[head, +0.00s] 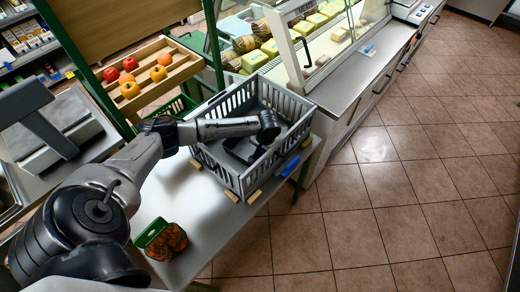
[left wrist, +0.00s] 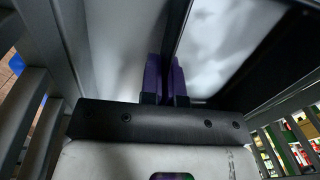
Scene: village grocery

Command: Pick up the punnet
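A dark, shallow tray that looks like the punnet (head: 240,151) is inside the grey slatted crate (head: 232,181) on the counter. My left gripper (head: 240,140) reaches down into the crate from above; its fingertips are hard to make out in the head view. In the left wrist view, the purple fingers (left wrist: 166,80) are close together, with a thin dark edge running between their tips. They seem shut on the punnet's rim, and pale surfaces lie on both sides of this edge. My right gripper is not in view.
A green-topped pack of orange-brown produce (head: 163,240) lies on the counter (head: 204,208) in front of the crate. A wooden tray of apples (head: 155,82) and a scale (head: 55,128) stand to the left. A glass display case is behind. Tiled floor is open at right.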

